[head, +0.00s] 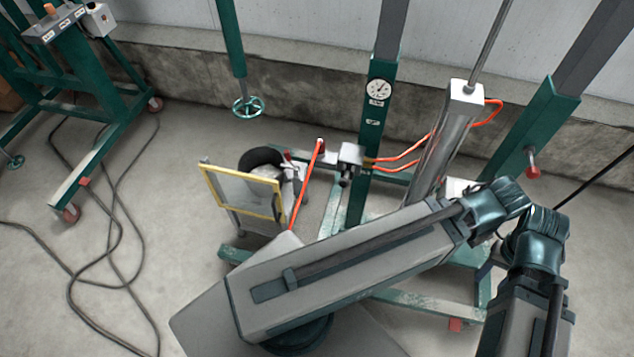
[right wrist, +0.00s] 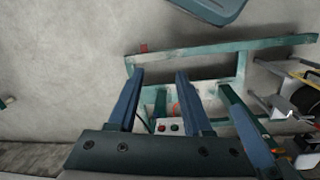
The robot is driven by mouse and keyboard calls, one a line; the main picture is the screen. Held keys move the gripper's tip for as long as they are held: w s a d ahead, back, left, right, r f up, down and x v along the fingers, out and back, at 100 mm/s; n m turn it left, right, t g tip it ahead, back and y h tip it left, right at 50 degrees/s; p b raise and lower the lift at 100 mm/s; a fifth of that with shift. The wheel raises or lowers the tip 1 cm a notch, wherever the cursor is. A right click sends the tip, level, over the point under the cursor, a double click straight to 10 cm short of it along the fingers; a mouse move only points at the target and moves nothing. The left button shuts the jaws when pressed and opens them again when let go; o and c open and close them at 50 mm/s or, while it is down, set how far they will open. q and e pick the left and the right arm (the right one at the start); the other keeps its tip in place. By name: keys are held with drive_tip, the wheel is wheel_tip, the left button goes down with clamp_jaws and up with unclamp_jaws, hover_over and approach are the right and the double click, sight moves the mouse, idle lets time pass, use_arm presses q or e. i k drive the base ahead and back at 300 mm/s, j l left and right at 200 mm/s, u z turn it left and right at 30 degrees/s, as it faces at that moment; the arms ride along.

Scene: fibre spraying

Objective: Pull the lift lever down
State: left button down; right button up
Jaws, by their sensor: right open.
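The lever that best matches the lift lever is a long red handle (head: 306,185). It slants up beside the grey valve block (head: 350,156) on the green lift frame (head: 371,130) in the head view. Its lower end passes behind my right arm. I cannot make it out clearly in the right wrist view. My right gripper (right wrist: 160,75) is open and empty in the right wrist view, its blue fingers spread above the frame's base. In the head view my right arm's links cross the lower right, and I cannot see its fingers. My left gripper is not in view.
A yellow-framed panel (head: 215,184) stands left of the lever. A chrome cylinder (head: 441,145) with orange hoses stands to the right. A box with red and green buttons (right wrist: 170,127) shows below my fingers. Black cables (head: 95,265) lie on the left floor.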

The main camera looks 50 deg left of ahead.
sight(343, 182)
drive_tip(key=u, duration=1.45)
drive_tip(key=k+l+u, duration=0.1)
drive_tip(key=l+u, duration=0.15)
drive_tip(key=l, duration=0.1)
